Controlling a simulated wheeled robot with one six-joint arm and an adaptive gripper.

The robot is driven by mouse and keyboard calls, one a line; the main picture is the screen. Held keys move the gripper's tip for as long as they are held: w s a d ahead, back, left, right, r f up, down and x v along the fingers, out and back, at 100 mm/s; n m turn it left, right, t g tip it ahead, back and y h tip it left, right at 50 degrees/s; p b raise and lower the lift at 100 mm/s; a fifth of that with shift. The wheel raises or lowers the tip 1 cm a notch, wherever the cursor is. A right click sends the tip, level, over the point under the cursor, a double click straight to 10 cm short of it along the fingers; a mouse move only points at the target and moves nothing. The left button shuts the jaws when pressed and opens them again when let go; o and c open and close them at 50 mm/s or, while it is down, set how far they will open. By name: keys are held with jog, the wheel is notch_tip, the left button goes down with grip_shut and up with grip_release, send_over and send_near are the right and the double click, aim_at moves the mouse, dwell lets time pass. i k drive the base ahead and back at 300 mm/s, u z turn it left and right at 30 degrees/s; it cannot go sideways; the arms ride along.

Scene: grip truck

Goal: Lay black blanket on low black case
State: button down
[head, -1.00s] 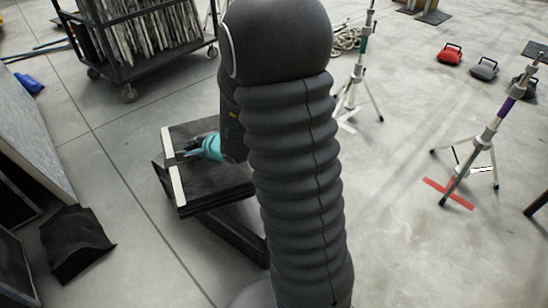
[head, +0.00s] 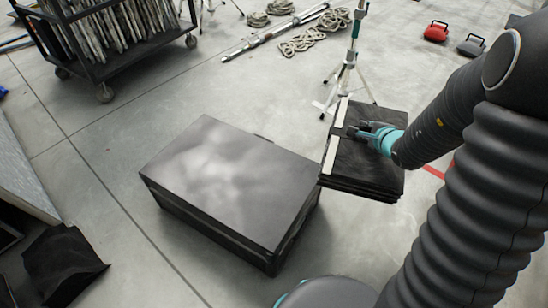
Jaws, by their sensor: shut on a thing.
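The black blanket (head: 368,170) is a folded, layered stack with a white strip along its left edge. My gripper (head: 356,131) is shut on the blanket near that strip and holds it up; the fingertips are small in the picture. The blanket is to the right of the low black case (head: 215,180), its left corner close to the case's right corner in the picture. The case stands on the floor with a flat, shiny, bare top. The gap in height between blanket and case cannot be told.
A light stand (head: 348,75) is just behind the blanket. A cart of cloths (head: 100,50) stands at the back left. Coiled ropes (head: 305,40) and a pole lie at the back. A black cloth bag (head: 62,265) lies at the lower left. Red and grey weights (head: 436,32) are far right.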

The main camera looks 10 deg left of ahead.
aim_at(259, 191)
jog(key=z, duration=0.35)
jog(key=k, duration=0.7)
jog(key=u, duration=1.15)
jog(key=i, duration=0.5)
jog(key=z, duration=0.05)
